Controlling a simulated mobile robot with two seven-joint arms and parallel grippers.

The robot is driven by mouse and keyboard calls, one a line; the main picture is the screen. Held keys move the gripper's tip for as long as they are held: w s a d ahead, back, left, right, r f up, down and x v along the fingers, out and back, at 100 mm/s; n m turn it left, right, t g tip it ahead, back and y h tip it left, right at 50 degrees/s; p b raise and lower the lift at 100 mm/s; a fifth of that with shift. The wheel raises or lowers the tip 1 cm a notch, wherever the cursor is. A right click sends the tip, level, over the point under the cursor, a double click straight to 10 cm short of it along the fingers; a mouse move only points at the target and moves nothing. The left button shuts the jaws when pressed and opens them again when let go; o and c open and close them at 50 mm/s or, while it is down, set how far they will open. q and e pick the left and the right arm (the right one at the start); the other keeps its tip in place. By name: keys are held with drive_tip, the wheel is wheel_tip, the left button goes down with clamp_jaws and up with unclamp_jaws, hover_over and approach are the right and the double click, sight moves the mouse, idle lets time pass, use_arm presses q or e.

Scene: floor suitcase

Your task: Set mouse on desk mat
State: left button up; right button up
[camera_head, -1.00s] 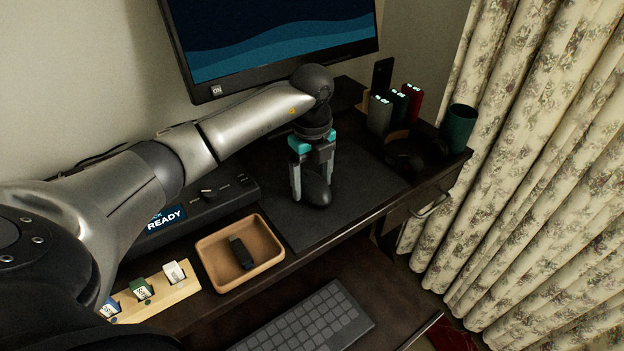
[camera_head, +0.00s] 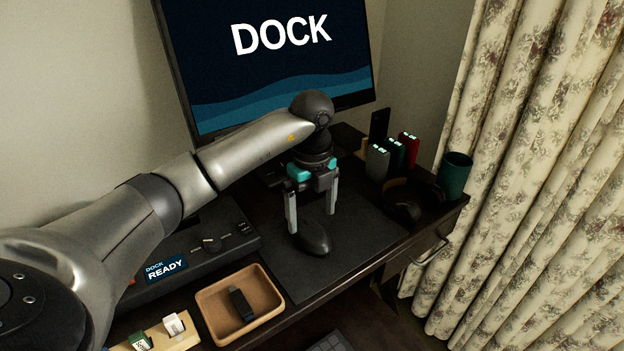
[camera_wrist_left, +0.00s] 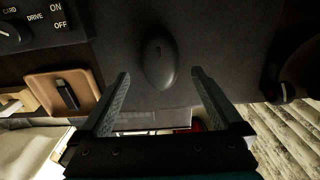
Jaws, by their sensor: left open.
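The black mouse (camera_head: 312,239) lies on the dark desk mat (camera_head: 350,256), near the mat's front part. My left gripper (camera_head: 312,217) is open above and just behind the mouse, with its fingers apart and nothing between them. In the left wrist view the mouse (camera_wrist_left: 160,60) lies on the mat (camera_wrist_left: 215,35), beyond the open fingertips (camera_wrist_left: 160,75) and clear of both. My right gripper is in neither view.
A wooden tray (camera_head: 213,309) with a dark USB stick (camera_head: 241,304) is left of the mat. A dock box (camera_head: 215,247) is behind it. Headphones (camera_head: 403,208), a green cup (camera_head: 455,175) and several upright drives (camera_head: 377,162) stand at the right.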

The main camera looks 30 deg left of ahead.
sight(312, 229)
use_arm(q)
wheel_tip(312, 229, up, 7)
drive_tip(key=p, duration=0.2)
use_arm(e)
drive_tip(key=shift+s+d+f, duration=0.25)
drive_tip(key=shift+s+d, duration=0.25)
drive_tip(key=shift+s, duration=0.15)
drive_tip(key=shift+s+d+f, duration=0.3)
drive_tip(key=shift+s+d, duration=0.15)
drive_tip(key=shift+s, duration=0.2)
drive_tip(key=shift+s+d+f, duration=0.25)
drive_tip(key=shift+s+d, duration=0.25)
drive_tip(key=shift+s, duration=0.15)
